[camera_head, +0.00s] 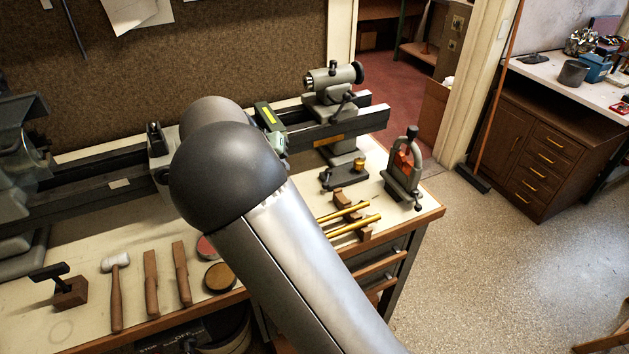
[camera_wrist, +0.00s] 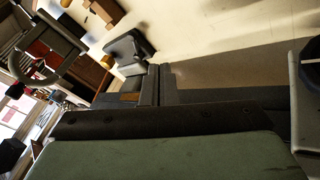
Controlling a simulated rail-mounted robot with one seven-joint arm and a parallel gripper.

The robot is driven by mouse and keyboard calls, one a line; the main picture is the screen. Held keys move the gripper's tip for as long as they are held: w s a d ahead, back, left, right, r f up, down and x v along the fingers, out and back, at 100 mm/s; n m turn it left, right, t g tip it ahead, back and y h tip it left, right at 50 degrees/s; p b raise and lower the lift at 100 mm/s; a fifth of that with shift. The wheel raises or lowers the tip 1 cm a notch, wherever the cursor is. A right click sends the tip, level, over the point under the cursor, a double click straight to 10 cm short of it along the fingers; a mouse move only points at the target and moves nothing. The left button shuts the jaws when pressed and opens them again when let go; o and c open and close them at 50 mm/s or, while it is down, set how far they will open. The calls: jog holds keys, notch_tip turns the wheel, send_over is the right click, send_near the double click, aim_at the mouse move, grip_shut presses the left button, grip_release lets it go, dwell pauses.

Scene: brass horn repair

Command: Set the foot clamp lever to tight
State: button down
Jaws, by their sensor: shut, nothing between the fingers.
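A grey lathe tailstock (camera_head: 334,80) stands on the dark bed (camera_head: 345,130) at the back of the bench. A small dark lever (camera_head: 345,101) shows on its near side. I cannot tell whether this is the foot clamp lever or how it is set. My arm crosses the middle of the head view and hides part of the bed behind it. My gripper's fingers do not show in either view. The wrist view has a broad grey-green surface at the bottom with a dark strip above it, and I cannot identify them.
A small press with red parts (camera_head: 404,170) stands at the bench's right end; it also shows in the wrist view (camera_wrist: 42,52). Brass rods (camera_head: 352,226) lie on wooden blocks. A mallet (camera_head: 116,290) and wooden tools lie front left. Open floor (camera_head: 490,260) is to the right.

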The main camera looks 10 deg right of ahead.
aim_at(328, 180)
jog(key=p+x, duration=0.2)
jog(key=x, duration=0.8)
jog(key=shift+d, duration=0.25)
jog(key=shift+s+d+f+p, duration=0.15)
jog(key=shift+d+p, duration=0.1)
jog(key=shift+d, duration=0.3)
jog(key=shift+s+d+p, duration=0.1)
jog(key=shift+d+p, duration=0.1)
jog(key=shift+d, duration=0.35)
jog(key=shift+d+f, duration=0.25)
jog(key=shift+d, duration=0.3)
jog(key=shift+s, duration=0.2)
